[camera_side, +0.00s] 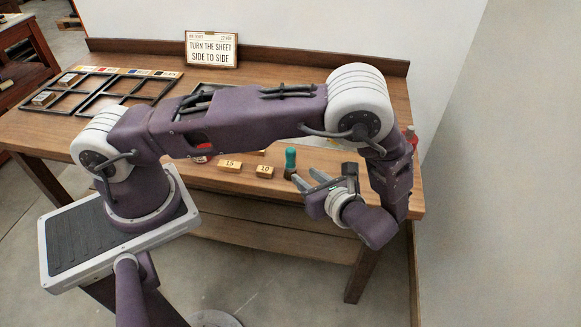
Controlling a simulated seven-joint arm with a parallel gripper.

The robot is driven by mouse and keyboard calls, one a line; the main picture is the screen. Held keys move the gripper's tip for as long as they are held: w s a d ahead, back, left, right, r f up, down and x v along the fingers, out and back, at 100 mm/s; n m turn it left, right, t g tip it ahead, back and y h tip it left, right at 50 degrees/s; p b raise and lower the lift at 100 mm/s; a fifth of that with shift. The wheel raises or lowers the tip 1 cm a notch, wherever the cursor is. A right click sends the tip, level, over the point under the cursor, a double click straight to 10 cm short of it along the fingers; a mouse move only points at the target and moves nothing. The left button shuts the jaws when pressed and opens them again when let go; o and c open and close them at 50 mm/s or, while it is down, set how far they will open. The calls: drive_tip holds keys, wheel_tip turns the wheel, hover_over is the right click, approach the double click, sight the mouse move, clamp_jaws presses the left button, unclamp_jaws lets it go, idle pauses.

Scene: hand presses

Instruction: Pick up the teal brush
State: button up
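The teal brush (290,157) stands upright on the front part of the wooden bench, with a teal upper part and a dark lower part. My gripper (302,179) is just in front of and to the right of the brush. Its two grey fingers are spread apart and point left toward the brush's lower part. I see nothing between the fingers. I cannot tell from this view whether a finger touches the brush.
Wooden blocks marked 15 (230,164) and 10 (265,171) lie left of the brush. Dark frames (107,97) lie at the back left of the bench (300,65). A sign (211,50) stands at the back. My arm hides the bench's middle.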

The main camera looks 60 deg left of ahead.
sight(290, 163)
drive_tip(key=x, duration=1.2)
drive_tip(key=shift+s+f, duration=0.1)
drive_tip(key=shift+s, duration=0.1)
clamp_jaws()
